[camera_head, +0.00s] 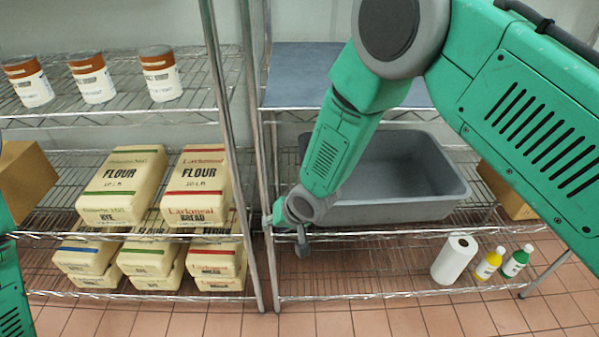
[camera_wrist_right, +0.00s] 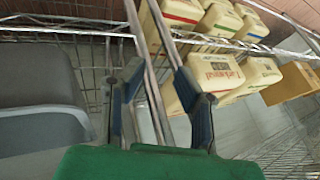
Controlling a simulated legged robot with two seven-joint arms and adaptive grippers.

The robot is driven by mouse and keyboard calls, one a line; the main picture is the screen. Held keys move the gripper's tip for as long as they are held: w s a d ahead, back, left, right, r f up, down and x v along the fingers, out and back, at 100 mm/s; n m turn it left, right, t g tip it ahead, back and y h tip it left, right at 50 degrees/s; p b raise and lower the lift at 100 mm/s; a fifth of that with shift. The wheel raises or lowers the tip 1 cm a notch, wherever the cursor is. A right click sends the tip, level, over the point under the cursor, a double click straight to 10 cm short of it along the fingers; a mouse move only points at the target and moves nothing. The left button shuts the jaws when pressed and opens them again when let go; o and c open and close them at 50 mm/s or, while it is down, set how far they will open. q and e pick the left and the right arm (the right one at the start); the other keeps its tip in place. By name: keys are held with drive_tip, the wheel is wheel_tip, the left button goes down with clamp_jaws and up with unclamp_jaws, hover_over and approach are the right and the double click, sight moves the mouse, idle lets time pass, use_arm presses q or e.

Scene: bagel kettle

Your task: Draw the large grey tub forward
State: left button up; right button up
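The large grey tub (camera_head: 405,207) sits on the middle shelf of the right wire rack, partly hidden behind my right arm. Its grey side fills the left of the right wrist view (camera_wrist_right: 35,80). My right gripper (camera_head: 302,243) is at the front of that shelf, near the rack's front post and by the tub's left end. In the right wrist view the two fingers (camera_wrist_right: 158,85) are spread apart, with metal rack posts showing between them and no tub wall there. Whether a finger touches a post I cannot tell. My left gripper is out of view.
Rack posts (camera_head: 262,150) stand close to my right gripper. Flour bags (camera_head: 125,180) fill the left rack, with cans (camera_head: 92,78) above. A paper roll (camera_head: 455,259) and two bottles (camera_head: 490,262) stand below the tub. A cardboard box (camera_head: 507,190) is right of it.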

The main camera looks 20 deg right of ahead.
drive_tip(key=w+d+r+g+h+p, duration=0.1)
drive_tip(key=w+d+r+h, duration=0.5)
drive_tip(key=d+r, duration=0.2)
drive_tip(key=shift+w+d+r, duration=0.25)
drive_tip(key=shift+w+d, duration=0.05)
